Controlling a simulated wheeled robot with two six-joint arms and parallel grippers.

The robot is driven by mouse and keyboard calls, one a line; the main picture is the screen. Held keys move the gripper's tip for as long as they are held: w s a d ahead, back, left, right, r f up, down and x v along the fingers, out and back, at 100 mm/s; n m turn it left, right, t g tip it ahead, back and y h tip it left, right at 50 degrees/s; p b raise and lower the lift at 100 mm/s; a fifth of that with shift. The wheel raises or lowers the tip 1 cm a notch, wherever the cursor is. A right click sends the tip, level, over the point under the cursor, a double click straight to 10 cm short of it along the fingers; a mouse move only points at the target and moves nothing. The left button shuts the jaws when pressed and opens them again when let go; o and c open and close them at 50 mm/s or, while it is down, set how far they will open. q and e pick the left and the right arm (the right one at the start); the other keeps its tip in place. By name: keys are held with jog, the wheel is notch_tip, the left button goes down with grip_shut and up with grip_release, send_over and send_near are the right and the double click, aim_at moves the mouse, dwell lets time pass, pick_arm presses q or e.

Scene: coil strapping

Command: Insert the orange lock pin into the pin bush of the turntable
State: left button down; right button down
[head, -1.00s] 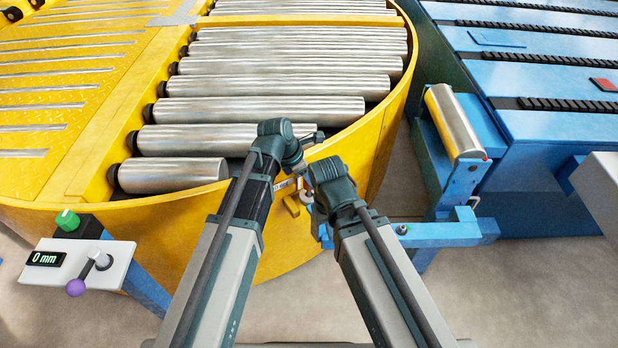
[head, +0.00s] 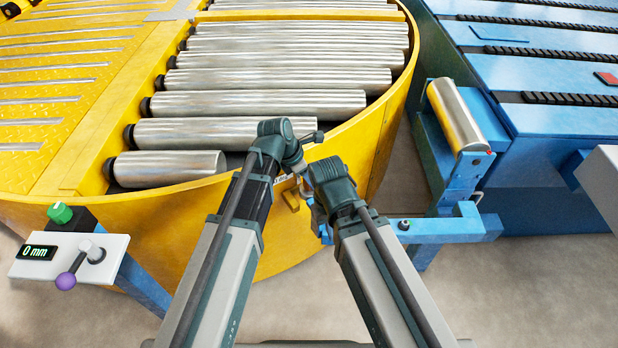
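The yellow turntable (head: 215,228) with steel rollers fills the left and middle of the head view. A small yellow bracket (head: 290,201) sits on its outer wall just left of my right gripper; I cannot tell whether the pin bush is there. I cannot make out the orange lock pin. My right gripper (head: 318,212) is beside the turntable wall, mostly hidden behind its own wrist. My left gripper (head: 299,167) is close above it and largely covered by the wrists. Whether either is open or shut does not show.
A blue conveyor (head: 560,125) with black strips stands at the right, with a steel roller (head: 456,115) on its blue frame. A control panel (head: 70,258) reading 0 mm, with a purple-knobbed lever, stands at the lower left. Bare floor (head: 530,290) lies at the lower right.

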pick_arm(q)
jog(key=shift+f+b, duration=0.5)
jog(key=shift+f, duration=0.05)
jog(key=shift+c, duration=1.9)
grip_release()
jog(key=shift+r, duration=0.1)
jog(key=shift+r, duration=0.1)
jog(key=p+v, duration=1.3)
jog(key=shift+r, duration=0.35)
jog(key=shift+a, duration=0.1)
